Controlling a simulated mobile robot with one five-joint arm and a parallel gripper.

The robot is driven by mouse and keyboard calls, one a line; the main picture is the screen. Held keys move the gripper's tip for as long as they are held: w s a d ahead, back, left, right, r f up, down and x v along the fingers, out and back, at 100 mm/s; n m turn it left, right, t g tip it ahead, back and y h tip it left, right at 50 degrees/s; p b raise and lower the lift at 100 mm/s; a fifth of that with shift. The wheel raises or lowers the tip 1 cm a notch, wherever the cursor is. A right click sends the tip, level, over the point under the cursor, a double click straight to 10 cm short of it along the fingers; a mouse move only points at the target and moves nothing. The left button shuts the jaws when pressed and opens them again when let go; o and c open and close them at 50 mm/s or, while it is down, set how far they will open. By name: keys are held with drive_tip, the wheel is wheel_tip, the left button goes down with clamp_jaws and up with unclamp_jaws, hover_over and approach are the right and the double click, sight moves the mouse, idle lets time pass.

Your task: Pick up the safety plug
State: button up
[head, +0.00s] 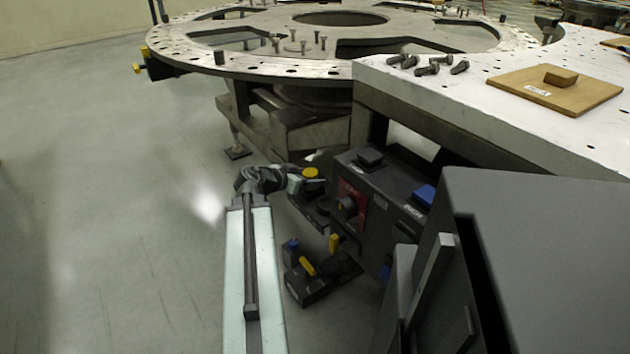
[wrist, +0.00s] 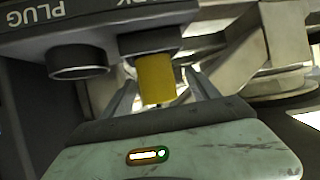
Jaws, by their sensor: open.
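In the wrist view a yellow cylinder (wrist: 155,78), which looks like the safety plug, projects from a dark housing. My gripper (wrist: 161,76) is open, with one finger on each side of the cylinder. A gap seems to show beside each finger; contact cannot be told. In the head view a yellow round top (head: 311,172) shows at the end of my arm, beside the dark control box (head: 362,213). My fingers are too small to make out there.
An empty-looking round socket (wrist: 77,62) sits beside the cylinder, near the lettering PLUG. A dark block with a yellow tab (head: 307,266) lies below the control box. The white table (head: 480,98) and round turret plate (head: 300,66) stand behind. Open floor lies left.

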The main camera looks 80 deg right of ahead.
sight(310, 172)
drive_tip(key=shift+s, duration=0.25)
clamp_jaws()
drive_tip(key=shift+r, duration=0.1)
wheel_tip(310, 172, up, 10)
drive_tip(key=p, duration=1)
drive_tip(key=shift+r, duration=0.1)
